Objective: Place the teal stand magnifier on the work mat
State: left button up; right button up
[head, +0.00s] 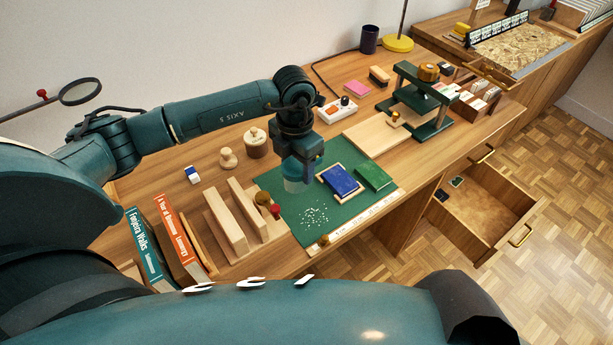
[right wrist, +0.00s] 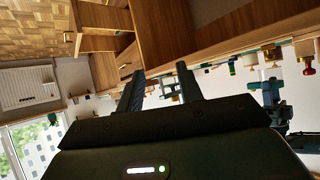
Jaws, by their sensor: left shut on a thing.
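My left gripper (head: 302,162) points down over the left part of the green work mat (head: 292,208). It is shut on the teal stand magnifier (head: 294,184), a small see-through teal cylinder under the fingers. The magnifier's base is at or close above the mat; I cannot tell whether it touches. The gripper hides its upper part. In the right wrist view my right gripper (right wrist: 162,78) has its two fingers wide apart with nothing held between them.
On the mat lie a blue book in a tray (head: 341,180), a green block (head: 373,177) and white bits (head: 314,216). A wooden rack (head: 228,216) with red and brass knobs borders its left. A press (head: 420,98) stands beyond. A drawer (head: 484,205) is open at right.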

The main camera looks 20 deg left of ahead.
pick_arm(q)
notch_tip(320, 180, down, 3)
jog(key=shift+r, duration=0.1)
notch_tip(320, 180, down, 3)
jog(key=shift+f, duration=0.2)
pick_arm(e)
jog(key=shift+s+d+f, duration=0.1)
jog(key=shift+d+f, duration=0.05)
jog(key=shift+d, duration=0.1)
pick_arm(q)
jog(key=shift+f, duration=0.1)
jog(key=o, duration=1.1)
pick_arm(e)
jog(key=shift+a, duration=0.15)
